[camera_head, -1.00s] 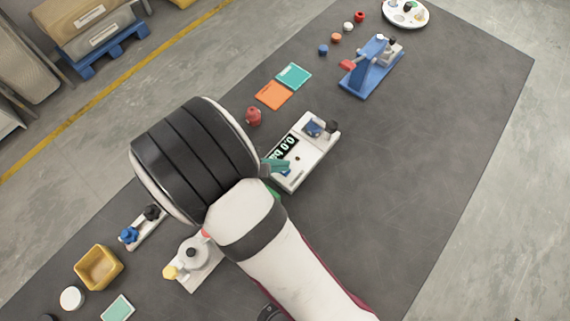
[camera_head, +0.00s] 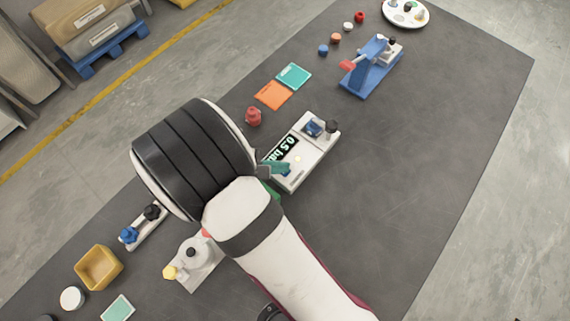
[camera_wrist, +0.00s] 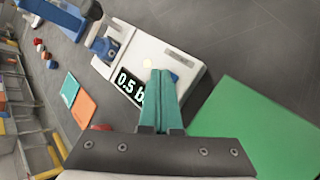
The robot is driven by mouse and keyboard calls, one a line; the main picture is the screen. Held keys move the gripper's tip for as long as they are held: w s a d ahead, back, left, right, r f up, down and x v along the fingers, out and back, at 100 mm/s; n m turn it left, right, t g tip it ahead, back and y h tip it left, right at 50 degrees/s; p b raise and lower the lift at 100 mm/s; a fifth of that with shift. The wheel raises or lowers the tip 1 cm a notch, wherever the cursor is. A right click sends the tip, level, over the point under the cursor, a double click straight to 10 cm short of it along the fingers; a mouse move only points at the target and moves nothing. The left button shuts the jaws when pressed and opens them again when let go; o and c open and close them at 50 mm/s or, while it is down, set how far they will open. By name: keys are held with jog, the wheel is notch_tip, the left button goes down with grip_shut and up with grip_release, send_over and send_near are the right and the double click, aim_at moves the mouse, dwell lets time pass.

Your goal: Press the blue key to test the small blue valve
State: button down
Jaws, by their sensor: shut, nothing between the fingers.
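The white tester (camera_head: 310,160) stands on the dark table, and its display (camera_head: 284,149) reads about 0.5 bar. A small blue valve (camera_head: 313,127) sits at the tester's far end, beside a black knob; it also shows in the wrist view (camera_wrist: 105,47). A small pale yellow light (camera_head: 297,158) glows on the tester top. My gripper (camera_wrist: 162,75) is shut and empty, its teal fingertips at the tester's near end, beside the display. The blue key is mostly hidden by the fingertips, with a bit of blue beside them. I cannot tell exact contact.
A red part (camera_head: 253,117) and orange and teal cards (camera_head: 293,76) lie left of and beyond the tester. A blue press (camera_head: 371,68) stands farther back. A yellow bin (camera_head: 98,267) is at lower left. The table's right side is clear.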

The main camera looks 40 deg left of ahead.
jog(key=shift+r, duration=0.9)
jog(key=shift+r, duration=2.5)
